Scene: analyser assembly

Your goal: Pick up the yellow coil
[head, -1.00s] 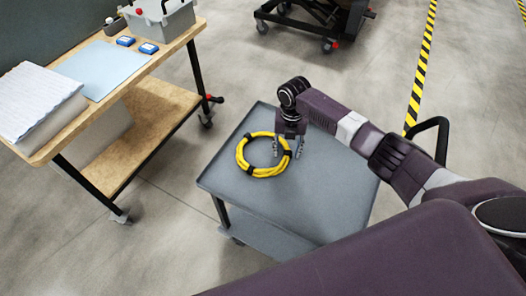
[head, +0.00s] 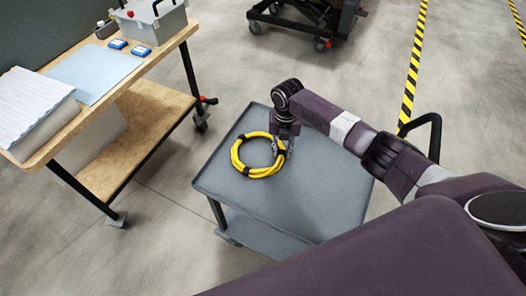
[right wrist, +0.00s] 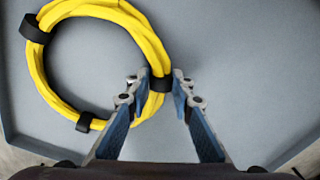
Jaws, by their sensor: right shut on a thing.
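The yellow coil (head: 237,158), a ring of cable bound with black straps, lies on the grey cart top (head: 325,190). My right gripper (head: 282,150) is at the coil's right side, pointing down, with its fingers closed around the coil's rim. In the right wrist view the coil (right wrist: 90,8) fills the upper left, and the gripper's blue-padded fingers (right wrist: 161,92) sit on either side of the rim near a black strap. Whether the coil is clear of the cart top cannot be told. My left gripper is not in view.
A wooden workbench (head: 150,62) at the left holds a light blue mat (head: 95,70), blue boxes (head: 140,52), a grey case (head: 155,22) and a white block (head: 30,105). The right part of the cart top is bare. A dark wheeled frame (head: 300,20) stands at the back.

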